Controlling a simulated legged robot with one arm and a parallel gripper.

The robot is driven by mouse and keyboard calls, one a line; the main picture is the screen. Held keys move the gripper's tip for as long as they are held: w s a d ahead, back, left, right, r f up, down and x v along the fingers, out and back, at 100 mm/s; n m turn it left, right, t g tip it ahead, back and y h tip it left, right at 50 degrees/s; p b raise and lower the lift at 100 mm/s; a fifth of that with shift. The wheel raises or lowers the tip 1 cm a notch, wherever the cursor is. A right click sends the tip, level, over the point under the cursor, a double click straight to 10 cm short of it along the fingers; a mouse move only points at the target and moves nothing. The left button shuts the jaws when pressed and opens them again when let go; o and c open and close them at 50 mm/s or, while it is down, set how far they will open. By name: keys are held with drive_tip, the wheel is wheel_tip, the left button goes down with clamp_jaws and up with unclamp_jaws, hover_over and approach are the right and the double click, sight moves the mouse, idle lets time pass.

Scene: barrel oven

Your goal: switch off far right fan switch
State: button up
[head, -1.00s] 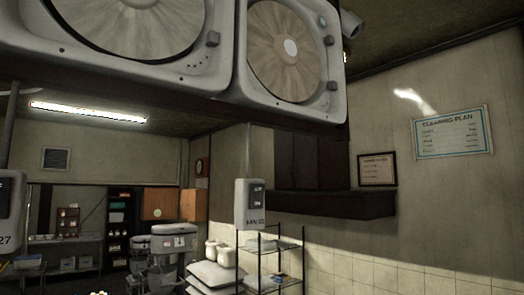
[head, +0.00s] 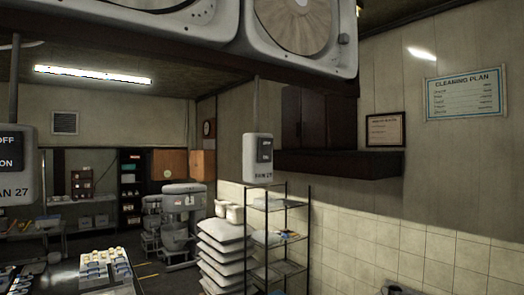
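A grey fan switch box (head: 257,159) hangs from a thin rod near the middle of the head view. It has a dark rocker with small lettering and a label that seems to end in 27. A second switch box (head: 17,165) is cut off by the left edge; it shows OFF above ON and a label ending in "AN 27". Above, a large grey fan housing (head: 345,62) with a round fan shows at the top, with another housing (head: 215,30) to its left. My gripper is not in view.
A wire shelf (head: 290,204) and a stack of pale sacks (head: 222,250) stand below the middle switch. A mixer (head: 183,200) is behind to the left. A dark wall shelf (head: 340,163) juts from the right wall. A tray of pale items (head: 105,268) is at the lower left.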

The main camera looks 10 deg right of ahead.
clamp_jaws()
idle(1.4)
